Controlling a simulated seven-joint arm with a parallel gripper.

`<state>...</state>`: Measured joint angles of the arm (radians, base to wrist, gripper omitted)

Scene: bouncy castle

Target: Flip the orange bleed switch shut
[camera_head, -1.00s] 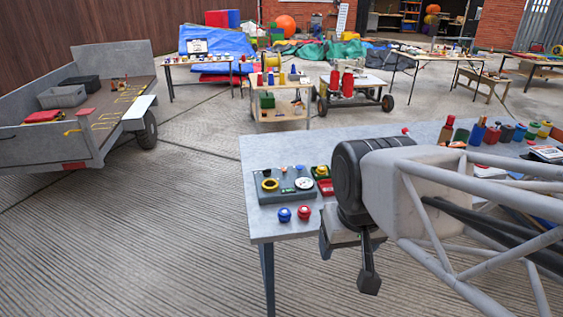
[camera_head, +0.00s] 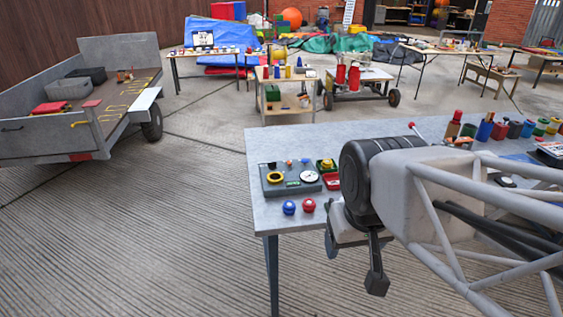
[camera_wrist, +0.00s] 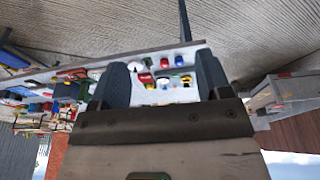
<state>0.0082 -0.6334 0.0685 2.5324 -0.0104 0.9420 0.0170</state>
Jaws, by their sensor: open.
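A grey control panel (camera_head: 291,188) lies at the near left of the grey table. It carries a yellow ring (camera_head: 275,177), a white dial gauge (camera_head: 309,176) and a green display. A small orange piece (camera_head: 289,162) shows at the panel's back edge; it may be the bleed switch, but its position is too small to read. My gripper (camera_wrist: 163,74) is open and empty in the wrist view, with its two dark fingers apart. The panel appears small and distant between the fingers. In the head view, my gripper hangs beyond the table's front edge, right of the panel.
A blue knob (camera_head: 289,208) and a red knob (camera_head: 309,205) stand in front of the panel. Several bottles and jars (camera_head: 485,128) line the table's right side. A trailer (camera_head: 88,105) stands left; the floor between is clear.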

